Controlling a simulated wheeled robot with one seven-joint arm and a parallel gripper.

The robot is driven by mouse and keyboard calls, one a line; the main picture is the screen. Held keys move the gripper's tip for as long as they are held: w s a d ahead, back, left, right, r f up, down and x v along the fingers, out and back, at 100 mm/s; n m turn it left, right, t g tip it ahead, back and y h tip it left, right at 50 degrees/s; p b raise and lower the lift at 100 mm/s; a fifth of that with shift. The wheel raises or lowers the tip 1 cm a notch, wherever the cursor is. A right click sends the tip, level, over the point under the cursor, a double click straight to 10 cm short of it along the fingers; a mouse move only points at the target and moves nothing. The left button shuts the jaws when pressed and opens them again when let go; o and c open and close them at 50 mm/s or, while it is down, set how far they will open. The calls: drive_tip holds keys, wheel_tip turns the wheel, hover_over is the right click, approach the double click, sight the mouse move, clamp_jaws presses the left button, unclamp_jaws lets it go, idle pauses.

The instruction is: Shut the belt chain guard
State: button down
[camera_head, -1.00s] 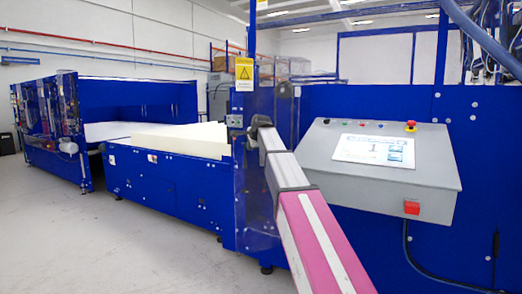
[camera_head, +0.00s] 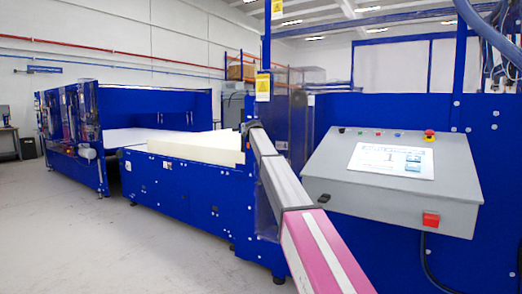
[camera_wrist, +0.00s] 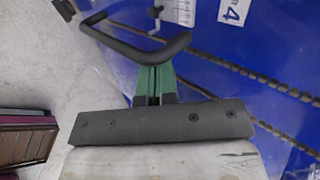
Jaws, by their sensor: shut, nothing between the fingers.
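My gripper (camera_wrist: 154,72) shows in the wrist view as two green fingers pressed together, empty. A black bent handle (camera_wrist: 130,45) crosses just beyond the fingertips; I cannot tell whether they touch it. Chains (camera_wrist: 235,72) run diagonally on the right in front of a blue surface. In the head view, a clear panel (camera_head: 268,212), which looks like the chain guard, is by the corner of the blue machine, partly hidden by my arm. Its exact angle is hard to tell. My fingers are hidden in the head view beyond the arm's dark end.
A grey control console (camera_head: 392,180) with a screen and red button stands right of my arm. Cream foam (camera_head: 195,143) lies on the blue conveyor (camera_head: 180,190) to the left. The grey floor (camera_head: 90,240) at front left is clear.

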drive_tip(key=shift+w+d+r, duration=0.1)
drive_tip(key=shift+w+d, duration=0.25)
drive_tip(key=shift+w, duration=0.3)
drive_tip(key=shift+w+d, duration=0.3)
drive_tip(key=shift+w, duration=0.3)
drive_tip(key=shift+w+d, duration=0.15)
